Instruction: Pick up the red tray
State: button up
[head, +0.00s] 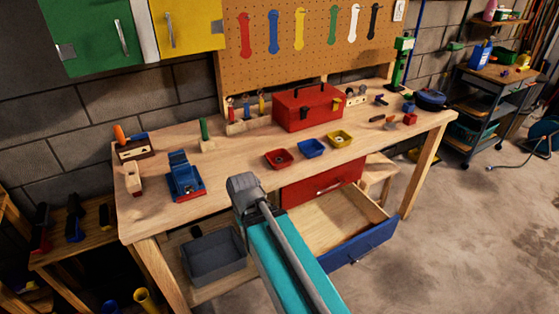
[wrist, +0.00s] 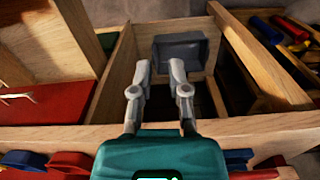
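The red tray (head: 278,159) is a small, shallow, square dish on the wooden workbench (head: 225,192), left of a blue tray (head: 312,148) and a yellow tray (head: 340,139). Something small seems to lie in it. My arm rises in front of the bench, with its grey joint just left of and nearer than the red tray. My gripper (wrist: 160,74) shows in the wrist view with its two grey fingers apart and nothing between them. I cannot make out the fingers in the head view, nor surely find the red tray in the wrist view.
A red toolbox (head: 307,107) stands behind the trays. A blue toy-like vehicle (head: 185,178) stands to the left. An open drawer (head: 340,222) juts out below the bench. A grey bin (head: 213,257) is low at left; it also appears in the wrist view (wrist: 181,51).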

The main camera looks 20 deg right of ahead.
jog(key=shift+a, duration=0.4)
jog(key=shift+w, duration=0.15)
jog(key=w+d+r+n+h+b, duration=0.1)
jog(key=w+d+r+n+h, duration=0.1)
jog(key=w+d+n+h, duration=0.1)
jog(key=w+d+r+n+t+h+b, duration=0.1)
jog(key=w+d+n+h, duration=0.3)
jog(key=w+n, duration=0.4)
jog(key=w+d+r+n+h+b, duration=0.2)
jog(key=w+d+r+n+h, duration=0.1)
jog(key=w, duration=0.6)
jog(key=shift+w+d+n+h, duration=0.1)
jog(key=shift+d+n+h, duration=0.15)
jog(key=shift+n+h, duration=0.45)
jog(key=shift+w+d+n+h, duration=0.1)
jog(key=shift+d+n+h, duration=0.1)
jog(key=shift+n+h, duration=0.5)
jog(key=shift+w+d+r+n+h+b, duration=0.1)
jog(key=shift+w+r+n+h+b, duration=0.2)
jog(key=shift+w+r+n+h, duration=0.15)
jog(key=shift+s, duration=0.1)
jog(key=b+x, duration=0.2)
jog(key=x, duration=0.4)
jog(key=shift+d+f+b, duration=0.25)
jog(key=shift+f+b, duration=0.05)
jog(key=shift+b, duration=0.05)
jog(key=shift+x, duration=0.75)
